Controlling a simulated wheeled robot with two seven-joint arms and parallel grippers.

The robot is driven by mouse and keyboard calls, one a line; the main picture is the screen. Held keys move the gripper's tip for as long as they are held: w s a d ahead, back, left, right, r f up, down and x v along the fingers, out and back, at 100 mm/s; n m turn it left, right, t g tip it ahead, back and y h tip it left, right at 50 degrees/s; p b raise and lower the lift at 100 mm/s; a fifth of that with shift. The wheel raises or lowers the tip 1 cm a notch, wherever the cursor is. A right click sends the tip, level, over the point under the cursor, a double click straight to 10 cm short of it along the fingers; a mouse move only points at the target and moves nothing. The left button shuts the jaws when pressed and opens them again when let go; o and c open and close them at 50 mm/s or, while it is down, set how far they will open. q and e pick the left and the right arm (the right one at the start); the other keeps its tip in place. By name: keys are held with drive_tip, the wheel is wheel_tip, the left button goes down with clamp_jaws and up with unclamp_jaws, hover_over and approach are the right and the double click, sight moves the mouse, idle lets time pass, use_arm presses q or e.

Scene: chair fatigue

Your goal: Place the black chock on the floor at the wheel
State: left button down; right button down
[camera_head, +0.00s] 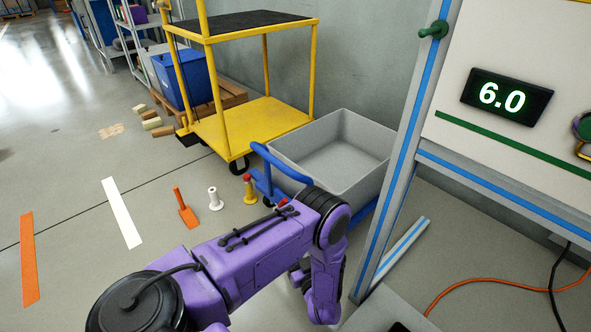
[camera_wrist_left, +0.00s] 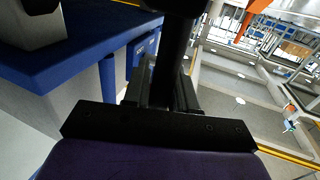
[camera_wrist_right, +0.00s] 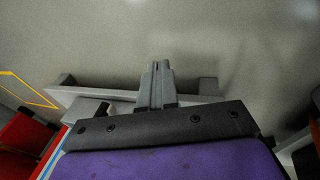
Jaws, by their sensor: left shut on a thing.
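The black chock (camera_wrist_left: 178,55) shows in the left wrist view as a dark upright bar widening to a black block cut off at the top edge. My left gripper (camera_wrist_left: 166,85) is shut on the bar. In the head view my purple left arm bends down in front of the grey bin cart, and neither its gripper nor the held chock can be made out. The yellow cart's front wheel (camera_head: 239,166) rests on the floor. My right gripper (camera_wrist_right: 158,72) is shut and empty in the right wrist view; it is outside the head view.
A grey bin (camera_head: 345,140) on a blue cart stands behind my arm. An orange scraper (camera_head: 184,208), a white spool (camera_head: 214,199) and a yellow post (camera_head: 249,190) stand on the floor. A blue-striped frame (camera_head: 405,150) rises at right. Open floor lies left.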

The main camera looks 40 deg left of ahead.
use_arm(q)
drive_tip(key=shift+f, duration=0.3)
use_arm(e)
drive_tip(key=shift+w+d+f, duration=0.25)
drive_tip(key=shift+w, duration=0.1)
use_arm(q)
drive_tip(key=shift+r, duration=0.1)
use_arm(e)
drive_tip(key=shift+r, duration=0.1)
drive_tip(key=shift+w+t, duration=0.1)
drive_tip(key=shift+t, duration=0.2)
use_arm(q)
drive_tip(key=c, duration=0.9)
unclamp_jaws()
